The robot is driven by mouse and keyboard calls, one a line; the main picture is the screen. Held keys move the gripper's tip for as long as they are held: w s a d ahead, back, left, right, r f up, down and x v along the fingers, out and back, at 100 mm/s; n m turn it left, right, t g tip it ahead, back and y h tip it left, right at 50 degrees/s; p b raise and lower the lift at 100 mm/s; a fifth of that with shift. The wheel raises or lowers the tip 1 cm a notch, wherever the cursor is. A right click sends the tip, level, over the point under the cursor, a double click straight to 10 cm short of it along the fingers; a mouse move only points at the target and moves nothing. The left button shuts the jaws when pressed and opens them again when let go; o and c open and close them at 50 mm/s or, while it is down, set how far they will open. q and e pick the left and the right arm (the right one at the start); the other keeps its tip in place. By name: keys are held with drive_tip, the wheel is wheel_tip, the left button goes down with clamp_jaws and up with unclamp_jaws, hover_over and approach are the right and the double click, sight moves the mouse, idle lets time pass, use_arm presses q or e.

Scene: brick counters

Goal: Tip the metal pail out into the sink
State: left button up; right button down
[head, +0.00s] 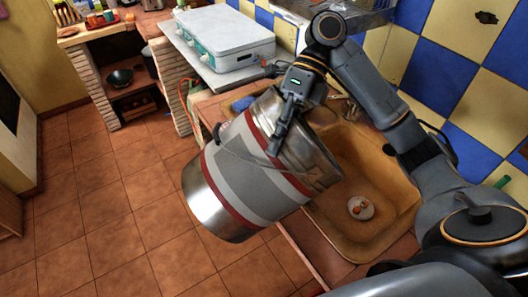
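The metal pail (245,180), silver with a grey and dark red band, hangs in the air in front of the counter edge. It is tilted, its base toward the lower left and its open end toward the upper right, by the sink. My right gripper (278,138) is at its rim and appears closed on it, though the pail hides part of the fingers. The pail's contents cannot be made out. The tan sink (385,170) lies right of the pail, partly hidden behind it. My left gripper is not in view.
A small pale round piece with orange bits (360,208) lies in the sink. A pale case with teal trim (225,38) rests on the counter behind. A blue and yellow tiled wall (455,60) stands behind the sink. The tiled floor (110,210) at left is clear.

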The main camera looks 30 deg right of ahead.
drive_tip(key=s+d+f+n+y+b, duration=0.1)
drive_tip(key=d+f+y+b, duration=0.4)
drive_tip(key=d+b, duration=0.7)
drive_tip(key=shift+s+d+f+n+b, duration=0.25)
drive_tip(key=shift+f+b, duration=0.35)
drive_tip(key=shift+b, duration=2.85)
drive_tip(key=n+y+b, duration=0.1)
drive_tip(key=y+b, duration=0.1)
drive_tip(key=b, duration=0.3)
drive_tip(key=shift+g+y, duration=0.3)
drive_tip(key=shift+y, duration=0.1)
drive_tip(key=shift+r, duration=0.1)
